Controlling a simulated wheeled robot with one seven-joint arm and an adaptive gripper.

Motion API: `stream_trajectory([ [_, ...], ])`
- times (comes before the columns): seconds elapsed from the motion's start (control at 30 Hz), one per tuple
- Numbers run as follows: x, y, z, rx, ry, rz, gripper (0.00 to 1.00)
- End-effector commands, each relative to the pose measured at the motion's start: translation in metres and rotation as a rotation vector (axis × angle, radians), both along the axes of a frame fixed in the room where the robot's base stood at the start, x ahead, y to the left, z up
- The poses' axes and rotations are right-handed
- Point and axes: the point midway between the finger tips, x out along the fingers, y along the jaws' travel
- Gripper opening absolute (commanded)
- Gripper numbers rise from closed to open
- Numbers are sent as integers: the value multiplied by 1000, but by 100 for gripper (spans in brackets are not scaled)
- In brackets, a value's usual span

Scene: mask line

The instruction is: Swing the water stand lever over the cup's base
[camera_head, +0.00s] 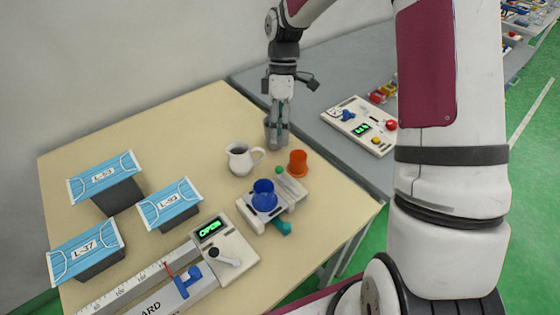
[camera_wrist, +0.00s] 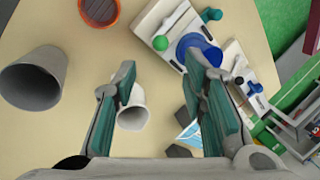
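The white water stand (camera_head: 292,199) is on the beige table, with a blue cup (camera_head: 264,193) on it. Its pale lever (camera_head: 289,183) ends in a green knob (camera_head: 279,170) beside the blue cup, on the side toward the orange cup. In the wrist view, the green knob (camera_wrist: 160,42) and blue cup (camera_wrist: 197,52) are at the upper middle, and the right finger partly covers the stand. My gripper (camera_head: 280,130) is beyond the stand, over the back of the table. In the wrist view my gripper (camera_wrist: 166,85) is open, with nothing held between its fingers.
An orange cup (camera_head: 298,160), white pitcher (camera_head: 238,157) and grey cup (camera_wrist: 30,82) are close by. A box with an OPEN display (camera_head: 228,262) is in front. Blue masks on blocks (camera_head: 105,176) fill the left. A grey table with a panel (camera_head: 352,118) adjoins.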

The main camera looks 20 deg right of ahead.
Motion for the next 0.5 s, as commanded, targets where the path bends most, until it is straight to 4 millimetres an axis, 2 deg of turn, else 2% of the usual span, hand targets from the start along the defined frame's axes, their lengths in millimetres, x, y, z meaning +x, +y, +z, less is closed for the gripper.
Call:
stream_trajectory([
  [0.3,-20,10,-57,1,4,0,39],
  [0.5,-26,13,-80,0,2,0,39],
])
